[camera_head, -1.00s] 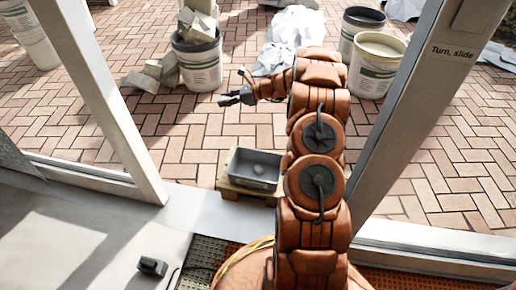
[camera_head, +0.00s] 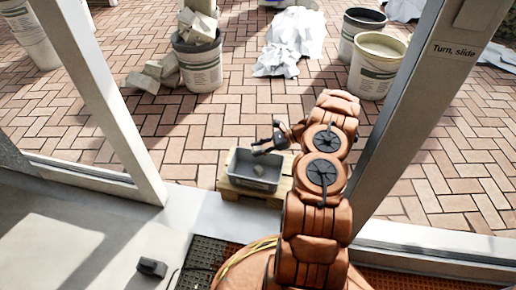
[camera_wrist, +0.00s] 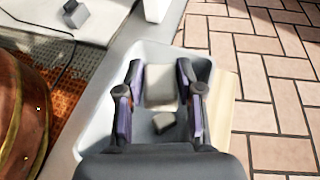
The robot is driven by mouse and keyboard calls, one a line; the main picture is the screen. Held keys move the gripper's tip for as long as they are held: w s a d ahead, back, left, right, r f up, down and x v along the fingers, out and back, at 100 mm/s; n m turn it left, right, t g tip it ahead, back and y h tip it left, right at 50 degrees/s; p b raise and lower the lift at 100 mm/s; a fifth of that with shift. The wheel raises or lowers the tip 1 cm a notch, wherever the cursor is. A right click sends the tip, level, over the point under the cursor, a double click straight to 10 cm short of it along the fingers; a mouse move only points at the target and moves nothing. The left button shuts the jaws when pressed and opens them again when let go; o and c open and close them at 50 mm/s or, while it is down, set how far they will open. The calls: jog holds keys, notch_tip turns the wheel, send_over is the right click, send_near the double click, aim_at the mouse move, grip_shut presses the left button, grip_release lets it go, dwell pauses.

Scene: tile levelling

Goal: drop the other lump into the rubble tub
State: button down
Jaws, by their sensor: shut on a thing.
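The rubble tub (camera_head: 237,178) is a grey open box on a wooden pallet, just outside the door threshold. Its pale rim also shows in the wrist view (camera_wrist: 88,130). One lump (camera_head: 259,171) lies on its floor and looks dark in the wrist view (camera_wrist: 164,123). My gripper (camera_head: 262,147) is over the tub, near its back edge in the head view. In the wrist view my gripper (camera_wrist: 160,92) is shut on a pale, blocky lump (camera_wrist: 160,84), with the tub around and below it. The held lump is hard to make out in the head view.
Door frame posts (camera_head: 100,100) stand on both sides. Buckets (camera_head: 375,68) and a bucket heaped with rubble blocks (camera_head: 198,65) stand farther out on the brick paving. A white crumpled heap (camera_head: 290,45) lies between them. A small dark object (camera_head: 151,268) sits on the floor inside.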

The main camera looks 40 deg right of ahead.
jog(key=shift+f+b, duration=1.2)
jog(key=shift+f, duration=1.7)
jog(key=c, duration=0.7)
grip_release()
jog(key=shift+o, duration=0.2)
jog(key=v, duration=1.2)
